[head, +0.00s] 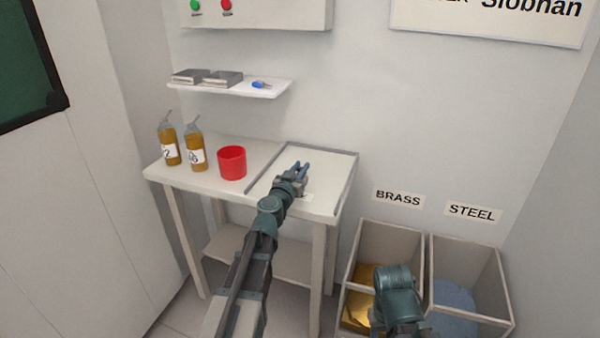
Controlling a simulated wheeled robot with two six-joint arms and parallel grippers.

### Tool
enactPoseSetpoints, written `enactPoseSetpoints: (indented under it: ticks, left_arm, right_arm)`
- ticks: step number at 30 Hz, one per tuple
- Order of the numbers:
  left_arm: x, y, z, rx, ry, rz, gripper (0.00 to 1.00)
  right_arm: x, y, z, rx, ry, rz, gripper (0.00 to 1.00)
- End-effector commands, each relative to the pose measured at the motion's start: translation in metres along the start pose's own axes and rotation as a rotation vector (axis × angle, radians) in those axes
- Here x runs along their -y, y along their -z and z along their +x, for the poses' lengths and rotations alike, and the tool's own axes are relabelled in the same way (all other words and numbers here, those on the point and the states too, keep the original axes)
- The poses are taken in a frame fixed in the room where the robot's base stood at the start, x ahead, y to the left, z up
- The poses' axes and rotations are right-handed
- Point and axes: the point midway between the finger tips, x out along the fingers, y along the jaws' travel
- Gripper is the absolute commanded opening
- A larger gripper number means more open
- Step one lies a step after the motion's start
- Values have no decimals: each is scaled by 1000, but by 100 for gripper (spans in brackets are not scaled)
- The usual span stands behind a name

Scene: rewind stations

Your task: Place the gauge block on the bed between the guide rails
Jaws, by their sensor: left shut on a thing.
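The bed (323,163) is the pale top at the right end of the table. A dark guide rail (265,168) runs along its left side and a grey guide rail (347,184) along its right side. My left gripper (300,167) is over the bed, between the two rails, with its fingers pointing to the back. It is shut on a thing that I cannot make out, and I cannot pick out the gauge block. Whether the fingers touch the bed is unclear. My right arm shows at the bottom right, but its gripper fingers do not show.
A red cup (232,162) and two amber bottles (195,150) stand on the table left of the bed. A wall shelf (255,91) holds grey blocks or books and a small blue item. Bins under BRASS and STEEL signs (473,212) stand at right.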

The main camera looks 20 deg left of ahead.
Motion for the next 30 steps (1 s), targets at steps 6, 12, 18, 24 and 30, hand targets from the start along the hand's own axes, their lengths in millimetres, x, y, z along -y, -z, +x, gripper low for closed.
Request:
enactPoseSetpoints:
  ticks: [6, 12, 18, 24, 30]
  left_arm:
    - [0, -4, 0, 0, 0, 0, 0]
    - [0, -2, 0, 0, 0, 0, 52]
    - [0, -2, 0, 0, 0, 0, 52]
    - [0, 1, 0, 0, 0, 0, 52]
    - [-2, 1, -17, 0, -1, 0, 52]
  right_arm:
    - [0, 0, 4, 0, 0, 0, 50]
    - [0, 0, 2, 0, 0, 0, 50]
    - [0, 0, 2, 0, 0, 0, 50]
    - [0, 0, -1, 0, 0, 0, 50]
    - [0, 0, -1, 0, 0, 0, 50]
